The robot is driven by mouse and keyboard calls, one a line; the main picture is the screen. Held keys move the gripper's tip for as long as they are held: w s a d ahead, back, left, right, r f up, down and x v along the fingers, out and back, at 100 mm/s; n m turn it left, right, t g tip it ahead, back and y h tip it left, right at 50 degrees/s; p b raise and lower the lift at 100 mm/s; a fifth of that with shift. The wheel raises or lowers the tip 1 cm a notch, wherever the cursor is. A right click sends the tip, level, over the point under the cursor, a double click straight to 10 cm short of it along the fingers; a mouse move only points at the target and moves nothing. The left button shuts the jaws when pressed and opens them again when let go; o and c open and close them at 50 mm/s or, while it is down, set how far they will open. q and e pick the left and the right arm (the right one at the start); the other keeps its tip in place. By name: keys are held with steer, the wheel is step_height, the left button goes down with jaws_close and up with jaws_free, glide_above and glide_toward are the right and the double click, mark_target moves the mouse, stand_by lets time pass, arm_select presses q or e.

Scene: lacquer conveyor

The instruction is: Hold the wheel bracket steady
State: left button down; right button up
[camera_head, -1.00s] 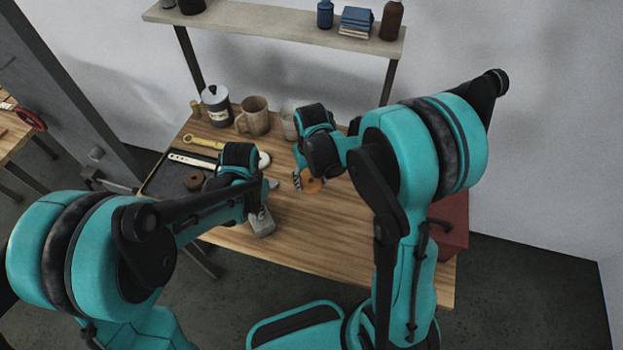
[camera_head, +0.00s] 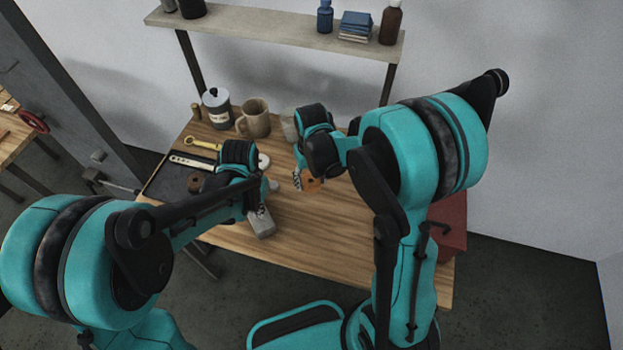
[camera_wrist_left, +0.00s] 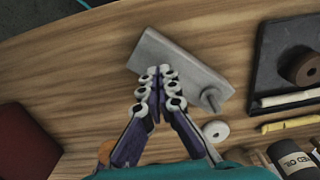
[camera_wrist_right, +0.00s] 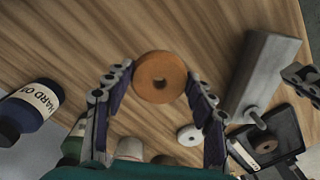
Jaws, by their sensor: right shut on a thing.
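The wheel bracket is a grey block (camera_head: 264,228) with a short pin, lying on the bench; it also shows in the left wrist view (camera_wrist_left: 187,65) and at the right of the right wrist view (camera_wrist_right: 262,75). My left gripper (camera_head: 258,208) is over the bracket, with its fingertips (camera_wrist_left: 158,75) close together at the block's long edge. Whether they grip it or only hover is unclear. My right gripper (camera_head: 299,181) is shut on an orange-brown wheel (camera_wrist_right: 159,77) with a centre hole, right of the bracket in the head view (camera_head: 312,185).
A white disc (camera_wrist_right: 190,135) lies near the bracket. A dark tray (camera_wrist_left: 290,50) holds a brown wheel (camera_wrist_left: 304,70). An oil tin (camera_head: 216,108), a mug (camera_head: 256,119) and a yellow wrench (camera_head: 202,143) stand or lie behind. The bench front (camera_head: 320,240) is clear.

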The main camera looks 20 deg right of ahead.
arm_select(q)
steer(key=shift+r+p, duration=1.65)
steer(key=shift+r, duration=1.05)
